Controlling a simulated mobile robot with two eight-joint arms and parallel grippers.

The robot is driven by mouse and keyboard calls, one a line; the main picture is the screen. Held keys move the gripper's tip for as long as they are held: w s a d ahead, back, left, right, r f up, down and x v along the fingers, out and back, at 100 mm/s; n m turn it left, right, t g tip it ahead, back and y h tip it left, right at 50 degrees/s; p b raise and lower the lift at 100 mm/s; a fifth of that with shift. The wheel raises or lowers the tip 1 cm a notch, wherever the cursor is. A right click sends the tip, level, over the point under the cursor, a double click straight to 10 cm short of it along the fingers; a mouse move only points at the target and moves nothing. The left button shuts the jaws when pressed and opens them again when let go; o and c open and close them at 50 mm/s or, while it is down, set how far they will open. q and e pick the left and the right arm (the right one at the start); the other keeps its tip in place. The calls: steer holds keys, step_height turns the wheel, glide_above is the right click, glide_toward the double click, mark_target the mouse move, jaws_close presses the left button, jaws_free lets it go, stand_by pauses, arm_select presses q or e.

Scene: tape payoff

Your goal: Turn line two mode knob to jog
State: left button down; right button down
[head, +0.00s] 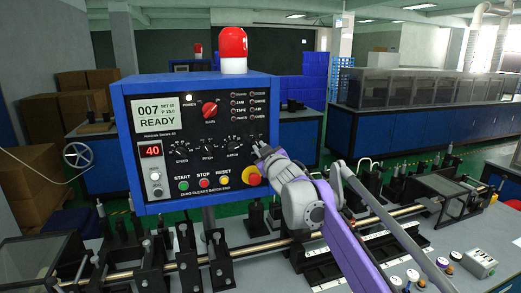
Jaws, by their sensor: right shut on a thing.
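My right gripper (259,149) comes in from the lower right and is shut at the right end of this row, on the knob there. The gripper mostly hides that knob, and its label and pointer cannot be read. A larger red rotary knob (209,109) sits above the row. My left gripper is out of view.
A red-topped beacon (233,50) stands on the box. The display (157,114) reads READY. A yellow-ringed red emergency button (251,176) lies just below my right gripper. START, STOP and RESET buttons (203,182) run along the bottom. A long metal shaft (260,245) crosses the bench below.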

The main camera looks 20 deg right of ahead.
steer(key=shift+f, duration=0.1)
steer(key=m+b, duration=0.2)
steer(key=m, duration=0.6)
steer(key=shift+m, duration=0.3)
steer(key=shift+a+m+b, duration=0.1)
steer(key=shift+m+b, duration=0.3)
steer(key=shift+m, duration=1)
steer(key=c, duration=0.9)
jaws_free()
